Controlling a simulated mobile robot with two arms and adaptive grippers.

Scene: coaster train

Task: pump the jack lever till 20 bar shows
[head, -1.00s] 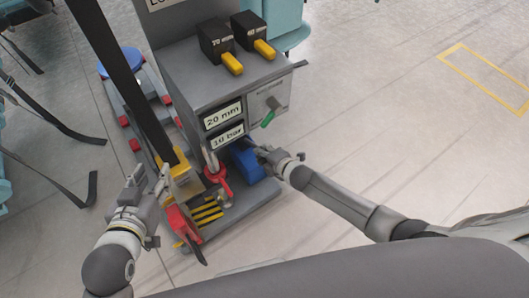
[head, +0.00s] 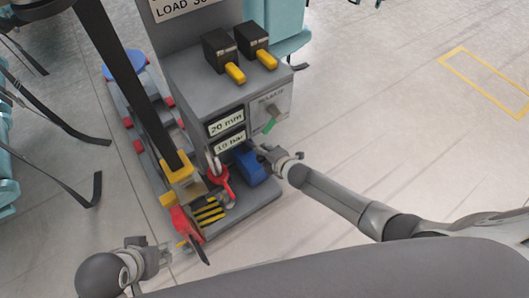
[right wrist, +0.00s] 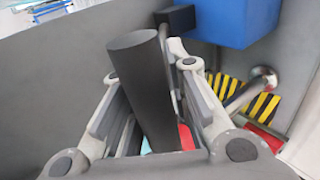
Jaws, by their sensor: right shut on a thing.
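The grey machine cabinet (head: 205,95) stands at centre in the head view. Its upper display (head: 226,122) reads 20 mm and its lower display (head: 230,143) reads 10 bar. A blue pump box (head: 250,166) sits at its lower front and also shows in the right wrist view (right wrist: 235,18). My right gripper (head: 266,153) is beside the blue box. In the right wrist view it is shut on a thick black lever handle (right wrist: 147,85), which stands between its fingers. My left gripper (head: 166,252) is low at the left, apart from the machine; its finger opening is unclear.
A red piece with a black handle (head: 187,227) and a red hook (head: 220,180) sit at the cabinet's front left. A dark post (head: 125,80) rises from a yellow block (head: 180,175). Two yellow-handled switches (head: 235,72) top the cabinet. The floor at right is clear.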

